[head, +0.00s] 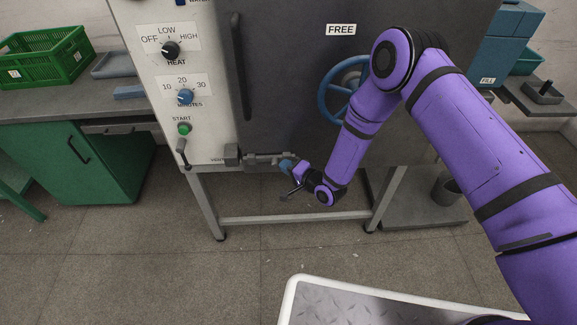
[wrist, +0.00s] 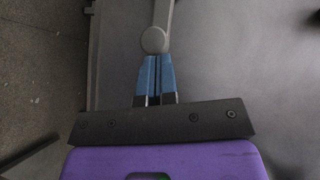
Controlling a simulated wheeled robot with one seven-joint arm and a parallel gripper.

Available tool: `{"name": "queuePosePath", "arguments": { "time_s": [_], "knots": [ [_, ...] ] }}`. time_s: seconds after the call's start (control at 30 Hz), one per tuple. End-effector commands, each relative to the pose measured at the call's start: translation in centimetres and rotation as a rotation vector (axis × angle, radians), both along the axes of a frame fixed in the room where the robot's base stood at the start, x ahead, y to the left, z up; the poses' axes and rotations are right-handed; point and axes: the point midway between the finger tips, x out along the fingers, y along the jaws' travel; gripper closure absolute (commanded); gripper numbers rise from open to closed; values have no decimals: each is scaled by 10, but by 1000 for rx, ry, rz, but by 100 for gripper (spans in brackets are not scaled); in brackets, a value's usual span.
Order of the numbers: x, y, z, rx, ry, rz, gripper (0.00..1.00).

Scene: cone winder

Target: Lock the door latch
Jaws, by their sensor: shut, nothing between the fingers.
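The dark door (head: 290,70) fills the front of the machine and looks closed. The grey door latch (head: 262,158) lies horizontally at the door's lower left corner, beside a grey block (head: 231,154) on the white panel. I cannot tell whether the latch reaches into the block. My gripper (head: 284,165) is at the right end of the latch, its blue fingers together. In the wrist view, my gripper (wrist: 155,58) has its shut fingertips right at a round grey knob (wrist: 154,40) with a grey bar beyond it. Whether they touch is unclear. Nothing shows between the fingers.
A blue handwheel (head: 330,92) sits on the door near my forearm, under a FREE label (head: 341,30). A small lever (head: 182,153) and a green start button (head: 184,129) are on the white panel (head: 205,110). The floor below the machine's legs is mostly clear.

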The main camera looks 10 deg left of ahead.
Motion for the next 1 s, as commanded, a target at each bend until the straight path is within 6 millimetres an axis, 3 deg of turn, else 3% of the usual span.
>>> {"name": "queuePosePath", "arguments": {
  "time_s": [0.17, 0.5, 1.0],
  "knots": [
    [-2, 7, 0, 1, 3, -1, 100],
    [-15, 52, 0, 1, 1, -1, 100],
    [-13, 53, 2, 0, 0, -1, 100]
  ]
}}
